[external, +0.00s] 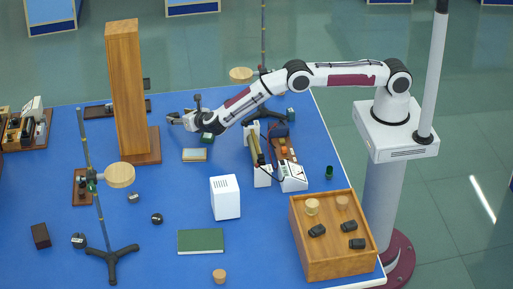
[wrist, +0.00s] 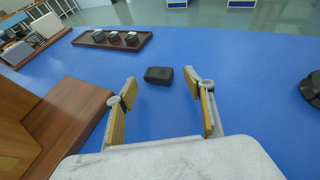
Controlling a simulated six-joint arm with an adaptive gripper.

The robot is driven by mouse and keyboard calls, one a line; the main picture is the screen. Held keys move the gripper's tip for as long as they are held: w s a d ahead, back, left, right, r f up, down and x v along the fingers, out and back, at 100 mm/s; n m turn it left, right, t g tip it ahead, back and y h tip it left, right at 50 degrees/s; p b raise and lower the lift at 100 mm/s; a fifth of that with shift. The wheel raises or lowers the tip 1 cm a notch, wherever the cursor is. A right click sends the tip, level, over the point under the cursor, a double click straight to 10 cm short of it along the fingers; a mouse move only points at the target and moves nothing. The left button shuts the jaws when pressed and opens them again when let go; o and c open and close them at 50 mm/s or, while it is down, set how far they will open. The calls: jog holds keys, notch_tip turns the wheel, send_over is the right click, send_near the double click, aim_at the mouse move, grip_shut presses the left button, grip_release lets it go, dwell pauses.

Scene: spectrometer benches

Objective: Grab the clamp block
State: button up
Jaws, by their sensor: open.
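A small dark block (wrist: 158,75), which looks like the clamp block, lies on the blue table in the wrist view. It appears between and just beyond the tips of my gripper (wrist: 160,88). The gripper is open, with its wood-coloured finger pads apart and nothing between them. In the external view my gripper (external: 174,119) is over the far part of the table, right of the tall wooden block. I cannot clearly make out the dark block there; the gripper may hide it.
The tall wooden block (external: 127,85) on its brown base (wrist: 65,120) stands close left of my gripper. A brown tray (wrist: 143,45) with black pieces lies farther off. A round dark foot (wrist: 311,88) is at the right. Blue table around the block is clear.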

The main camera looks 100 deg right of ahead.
aim_at(175, 114)
jog(key=shift+x, duration=1.6)
jog(key=c, duration=1.2)
